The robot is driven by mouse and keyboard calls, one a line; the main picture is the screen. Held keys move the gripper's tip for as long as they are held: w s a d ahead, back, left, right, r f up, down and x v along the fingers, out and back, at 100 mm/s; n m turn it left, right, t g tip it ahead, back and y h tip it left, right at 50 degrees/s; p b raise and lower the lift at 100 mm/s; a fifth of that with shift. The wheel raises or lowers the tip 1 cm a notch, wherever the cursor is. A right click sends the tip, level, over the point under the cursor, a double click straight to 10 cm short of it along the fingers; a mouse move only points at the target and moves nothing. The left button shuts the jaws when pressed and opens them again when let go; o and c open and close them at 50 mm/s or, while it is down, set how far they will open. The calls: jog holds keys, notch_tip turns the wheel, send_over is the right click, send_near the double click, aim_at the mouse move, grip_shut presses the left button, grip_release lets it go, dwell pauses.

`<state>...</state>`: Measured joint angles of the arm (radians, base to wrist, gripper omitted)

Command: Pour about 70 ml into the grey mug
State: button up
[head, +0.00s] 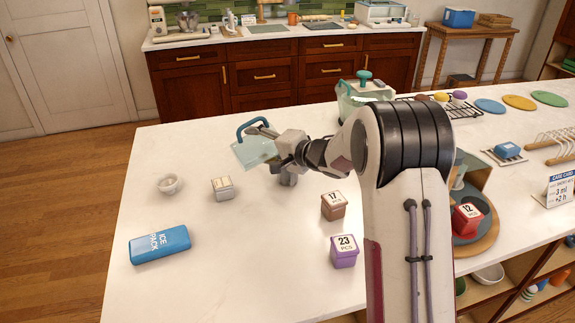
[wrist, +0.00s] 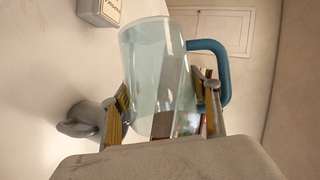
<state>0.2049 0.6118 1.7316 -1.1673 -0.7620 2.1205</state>
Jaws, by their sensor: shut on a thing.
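My gripper (head: 278,148) is shut on a clear pitcher (head: 253,151) with a blue handle, raised above the white counter. The pitcher is tilted, with its handle on the upper side. In the wrist view, the pitcher (wrist: 150,70) stands between the fingers (wrist: 160,105). Its contents look pale and bluish, and I cannot tell the liquid level. No stream shows. The grey mug (wrist: 92,117) stands on the counter beside the pitcher, at the lower left of the wrist view, its handle to the left. I cannot clearly pick it out in the head view, around my gripper.
Boxes marked 17 (head: 333,206) and 23 (head: 344,252) stand near my arm.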

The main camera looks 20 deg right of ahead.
aim_at(249, 155)
dwell(0.3)
jog(key=shift+a, duration=0.25)
jog(key=shift+s+a+f+n+h, duration=0.1)
jog(key=shift+a+f+n+h, duration=0.05)
jog(key=shift+f+n+h, duration=0.2)
jog(key=shift+a+f+n+h, duration=0.25)
jog(key=shift+f+n+h, duration=0.4)
jog(key=shift+f+n, duration=0.15)
jog(key=shift+a+f+n, duration=0.1)
jog(key=shift+n, duration=0.15)
jog(key=shift+f+h, duration=0.25)
jog(key=shift+h, duration=0.05)
jog(key=shift+f+n, duration=0.15)
jog(key=shift+n, duration=0.15)
jog(key=shift+a+r+n+h+b, duration=0.2)
jog(key=shift+a+n+h+b, duration=0.15)
jog(key=shift+n+h, duration=0.25)
dwell(0.4)
jog(key=shift+s+a+r+n+h+b, duration=0.15)
jog(key=shift+a+r+n+h+b, duration=0.15)
jog(key=shift+a+r+n+h, duration=0.3)
